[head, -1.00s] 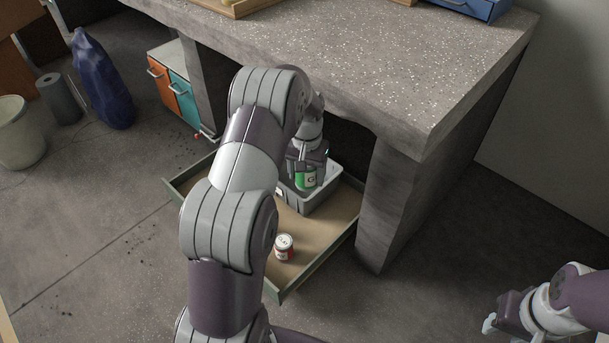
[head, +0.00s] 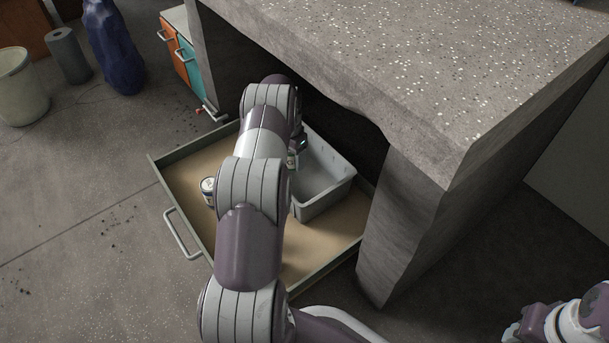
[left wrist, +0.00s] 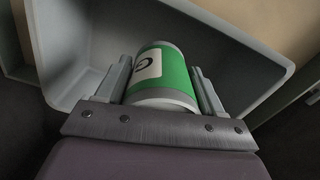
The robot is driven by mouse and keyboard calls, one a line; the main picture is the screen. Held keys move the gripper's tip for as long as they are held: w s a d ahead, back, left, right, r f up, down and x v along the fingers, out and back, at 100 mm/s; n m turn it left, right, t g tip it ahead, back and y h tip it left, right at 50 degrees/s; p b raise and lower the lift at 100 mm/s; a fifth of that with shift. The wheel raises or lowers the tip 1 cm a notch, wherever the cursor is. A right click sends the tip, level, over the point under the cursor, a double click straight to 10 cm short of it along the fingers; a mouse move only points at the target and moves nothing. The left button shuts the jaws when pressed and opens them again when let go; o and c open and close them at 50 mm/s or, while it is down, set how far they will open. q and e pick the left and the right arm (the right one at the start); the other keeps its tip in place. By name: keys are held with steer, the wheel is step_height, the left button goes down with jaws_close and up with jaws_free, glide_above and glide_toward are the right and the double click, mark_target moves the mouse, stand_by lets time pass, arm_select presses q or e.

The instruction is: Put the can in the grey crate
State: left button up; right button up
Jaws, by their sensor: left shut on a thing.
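A green can with a white label (left wrist: 165,72) is between the fingers of my left gripper (left wrist: 161,70), which is shut on it. In the head view my left gripper (head: 298,147) is mostly hidden behind my own arm, and only a sliver of the can (head: 293,160) shows. The grey crate (head: 327,206) stands in the open drawer, and its walls (left wrist: 235,40) surround the can in the left wrist view. The can is over or within the crate; its height above the floor is unclear. My right gripper (head: 513,331) is at the lower right, its jaws unclear.
The open drawer (head: 190,232) has a tan floor under the concrete bench (head: 420,75). Another can (head: 208,191) stands at the drawer's left. A bench leg (head: 405,220) is close right of the crate. A bin, grey roll and blue bag stand far left.

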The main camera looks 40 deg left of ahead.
arm_select(q)
steer(key=shift+w+a+f+b, duration=0.2)
steer(key=shift+a+f+b, duration=0.1)
steer(key=shift+f, duration=0.15)
steer(key=shift+w+a+f+b, duration=0.2)
steer(key=shift+f+b, duration=0.1)
steer(key=shift+f, duration=0.1)
step_height(320, 180, down, 9)
steer(key=b, duration=0.7)
steer(key=shift+r, duration=0.25)
steer(key=shift+c, duration=0.8)
arm_select(e)
step_height(320, 180, down, 8)
steer(key=w, duration=0.1)
steer(key=shift+a+r, duration=0.15)
steer(key=shift+a, duration=0.1)
arm_select(q)
steer(key=o, duration=1.1)
steer(key=shift+s+f+p, duration=0.1)
steer(key=shift+f+p, duration=0.05)
steer(key=shift+p, duration=0.15)
steer(key=o, duration=0.4)
